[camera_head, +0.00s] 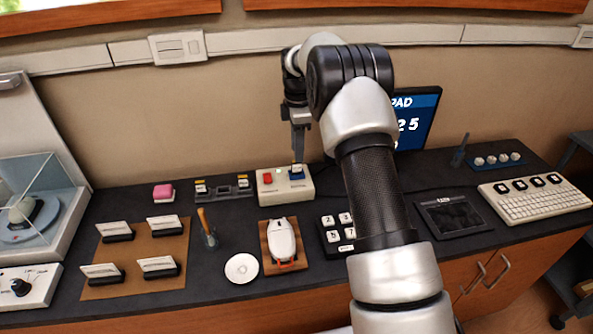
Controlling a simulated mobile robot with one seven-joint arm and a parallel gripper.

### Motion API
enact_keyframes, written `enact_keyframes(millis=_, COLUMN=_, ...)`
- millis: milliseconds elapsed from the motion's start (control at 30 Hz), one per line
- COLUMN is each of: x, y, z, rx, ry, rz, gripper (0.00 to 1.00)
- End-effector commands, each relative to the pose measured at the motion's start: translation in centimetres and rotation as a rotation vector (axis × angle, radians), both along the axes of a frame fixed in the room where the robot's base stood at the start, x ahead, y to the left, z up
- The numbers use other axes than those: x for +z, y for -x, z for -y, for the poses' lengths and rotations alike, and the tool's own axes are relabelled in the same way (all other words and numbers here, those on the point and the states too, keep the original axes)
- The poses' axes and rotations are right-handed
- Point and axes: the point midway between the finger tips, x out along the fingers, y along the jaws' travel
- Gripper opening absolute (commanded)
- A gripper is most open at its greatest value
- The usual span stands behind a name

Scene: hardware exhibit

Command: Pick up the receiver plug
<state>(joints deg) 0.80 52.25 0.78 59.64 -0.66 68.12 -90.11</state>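A cream box (271,200) stands near the back of the dark counter, with a red block (268,178) and a blue plug-like piece (296,171) on top. I cannot tell for certain which piece is the receiver plug; the small labels are too blurred to read. My gripper (298,158) points down right at the blue piece, its tips at or just above that piece's top. The fingers are seen edge-on, so their gap and any contact are unclear.
A pink block (163,193) and a dark panel with switches (223,187) lie left of the box. A white mouse-like device (282,241), a keypad (336,232) and a disc (241,268) lie in front. A blue screen (418,115) stands behind my arm.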

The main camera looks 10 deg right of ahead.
Motion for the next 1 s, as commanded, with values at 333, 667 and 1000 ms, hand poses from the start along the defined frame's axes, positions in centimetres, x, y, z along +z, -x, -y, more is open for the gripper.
enact_keyframes(millis=333, x=-3.8, y=0.6, z=-0.4, rx=0.001, ry=0.000, rz=-0.003, gripper=0.34)
enact_keyframes(millis=667, x=-5.6, y=0.5, z=-0.4, rx=0.000, ry=0.000, rz=0.001, gripper=0.34)
enact_keyframes(millis=1000, x=-5.6, y=0.5, z=-0.3, rx=0.000, ry=0.000, rz=0.000, gripper=0.00)
